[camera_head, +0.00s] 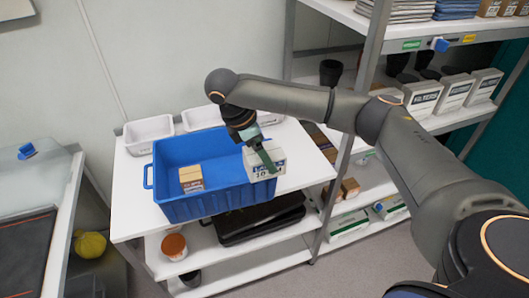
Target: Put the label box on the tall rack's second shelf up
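A white box with a printed label and a green mark (266,170) is at the right end of the blue crate (190,209). It overlaps the crate's front right rim and appears raised above it. My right gripper (267,159) reaches down from above onto this box and appears shut on it; one dark finger lies across the box's top, and the other is hidden. The tall rack (362,72) stands to the right; one of its shelves (440,122) carries several grey-white boxes (455,92) and dark pots. My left gripper is not in view.
A brown-and-white carton (191,180) sits in the crate. White trays (149,131) stand behind it on the white table (133,226). A black case (258,220) lies on the shelf below. The rack's upright stands close right of the table. My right arm crosses in front of the rack.

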